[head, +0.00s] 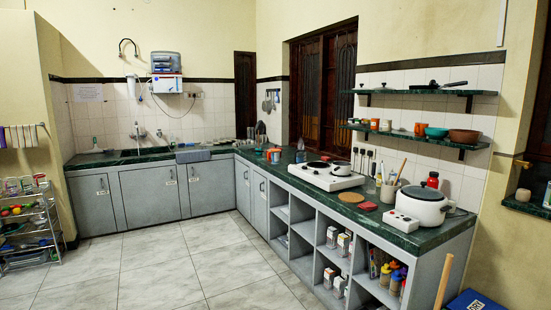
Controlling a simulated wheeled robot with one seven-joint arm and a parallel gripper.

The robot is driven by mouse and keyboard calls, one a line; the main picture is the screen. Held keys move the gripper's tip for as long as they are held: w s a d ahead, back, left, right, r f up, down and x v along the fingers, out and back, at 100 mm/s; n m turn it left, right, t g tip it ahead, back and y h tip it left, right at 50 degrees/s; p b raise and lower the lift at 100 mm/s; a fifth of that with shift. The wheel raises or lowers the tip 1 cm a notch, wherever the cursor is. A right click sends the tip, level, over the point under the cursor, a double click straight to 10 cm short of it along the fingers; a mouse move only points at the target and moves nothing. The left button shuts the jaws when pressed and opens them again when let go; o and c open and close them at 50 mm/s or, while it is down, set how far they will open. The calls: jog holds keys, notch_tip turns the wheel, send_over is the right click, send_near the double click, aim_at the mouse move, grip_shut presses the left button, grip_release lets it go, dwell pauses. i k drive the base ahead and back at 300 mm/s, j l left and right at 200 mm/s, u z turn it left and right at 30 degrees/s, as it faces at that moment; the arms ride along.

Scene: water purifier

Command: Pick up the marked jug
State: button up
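I cannot make out a jug with a clear mark on it. An orange mug-like vessel (273,156) stands on the dark green counter (345,210) near its inner corner; it is too small to tell whether it is a jug. A water purifier (166,84) hangs on the tiled back wall above the sink. My gripper is not in view.
A white stove (320,179) with a pan and a large white lidded pot (422,206) stand on the right counter. A wire rack (28,225) stands at the left. A wooden stick (443,282) and blue box (475,302) are at lower right. The tiled floor (165,265) is clear.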

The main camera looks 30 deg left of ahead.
aim_at(274, 153)
jog(key=i+j+u, duration=0.65)
jog(key=i, duration=0.2)
jog(key=i+j+u, duration=0.2)
jog(key=i+u, duration=0.15)
jog(key=i, duration=0.15)
jog(key=i+u, duration=0.3)
jog(key=i, duration=0.2)
jog(key=i+j, duration=0.1)
jog(key=i, duration=3.7)
jog(key=i+j+z, duration=0.1)
jog(key=i+z, duration=0.25)
jog(key=i+j+z, duration=0.7)
jog(key=i, duration=0.15)
jog(key=l, duration=0.1)
